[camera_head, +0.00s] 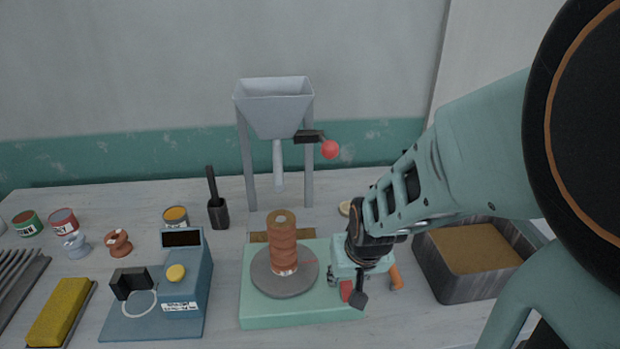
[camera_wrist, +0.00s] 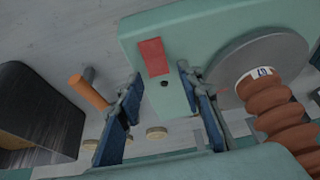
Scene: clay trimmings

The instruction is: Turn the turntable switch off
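The turntable has a pale green base (camera_head: 290,313) and a grey round plate (camera_head: 268,285). A ribbed terracotta clay piece (camera_head: 284,250) stands upright on the plate. The red switch (camera_head: 346,289) is at the right side of the base, partly hidden by my gripper. In the wrist view the red switch (camera_wrist: 153,56) lies on the base near its edge, just beyond the fingertips. My gripper (camera_wrist: 159,78) is open and empty, its blue-padded fingers apart; the right one overlaps the base edge. In the head view my gripper (camera_head: 350,287) is at the turntable's right side.
An orange peg (camera_head: 396,277) stands right of my gripper. A dark bin (camera_head: 466,285) with tan contents is farther right. A grey hopper (camera_head: 275,105) with a red-knobbed lever rises behind. A blue device (camera_head: 188,285) with a yellow button sits left. Small round discs lie behind my gripper.

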